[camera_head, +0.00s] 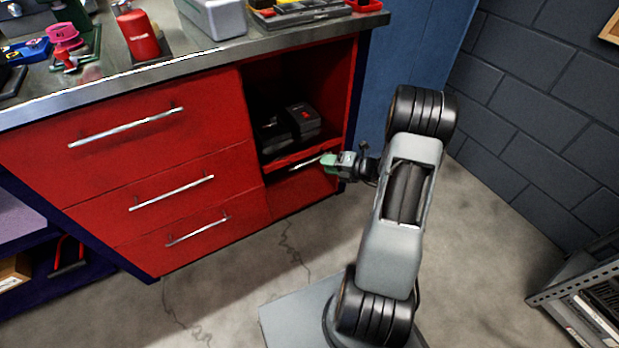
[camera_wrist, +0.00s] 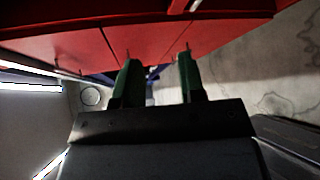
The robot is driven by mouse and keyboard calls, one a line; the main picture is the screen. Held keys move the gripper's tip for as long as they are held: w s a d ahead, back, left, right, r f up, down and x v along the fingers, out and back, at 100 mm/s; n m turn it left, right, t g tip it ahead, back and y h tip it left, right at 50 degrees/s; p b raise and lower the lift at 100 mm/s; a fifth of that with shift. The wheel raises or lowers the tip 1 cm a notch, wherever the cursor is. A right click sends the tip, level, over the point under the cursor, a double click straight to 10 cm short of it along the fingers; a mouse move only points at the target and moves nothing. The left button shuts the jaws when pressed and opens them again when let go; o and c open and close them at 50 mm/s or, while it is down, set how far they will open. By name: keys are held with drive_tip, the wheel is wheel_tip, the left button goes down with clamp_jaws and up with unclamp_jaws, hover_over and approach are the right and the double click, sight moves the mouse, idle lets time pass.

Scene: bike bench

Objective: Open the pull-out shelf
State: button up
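The pull-out shelf (camera_head: 290,160) is a thin red board low in the open right-hand bay of the red cabinet. It looks flush with the cabinet front, with a pale bar handle (camera_head: 305,163) along its front edge. My gripper (camera_head: 328,163), with green fingers, is at the right end of this handle. In the wrist view my gripper (camera_wrist: 158,62) has its two fingers apart, pointing at the red cabinet front (camera_wrist: 145,38). I cannot tell whether the handle lies between the fingers.
Black cases (camera_head: 303,120) sit in the bay above the shelf. Three closed drawers with bar handles (camera_head: 172,192) are to the left. The workbench top (camera_head: 210,55) overhangs above. Bare concrete floor (camera_head: 290,255) lies in front; a metal rack (camera_head: 580,290) stands at right.

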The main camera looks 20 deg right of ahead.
sight(310, 162)
drive_tip(key=d+f+m+t+h+b, duration=0.2)
drive_tip(key=d+f+m, duration=0.3)
drive_tip(key=f+m, duration=0.15)
drive_tip(key=shift+t, duration=0.4)
drive_tip(key=shift+f+b+x, duration=0.15)
drive_tip(key=shift+b+x, duration=0.7)
drive_tip(key=shift+x, duration=1.5)
drive_tip(key=shift+f+b+x, duration=0.2)
drive_tip(key=shift+b+x, duration=0.7)
drive_tip(key=shift+x, duration=1.45)
drive_tip(key=shift+f+b+x, duration=0.15)
drive_tip(key=shift+b+x, duration=0.7)
drive_tip(key=shift+x, duration=1.5)
drive_tip(key=shift+d, duration=0.15)
clamp_jaws()
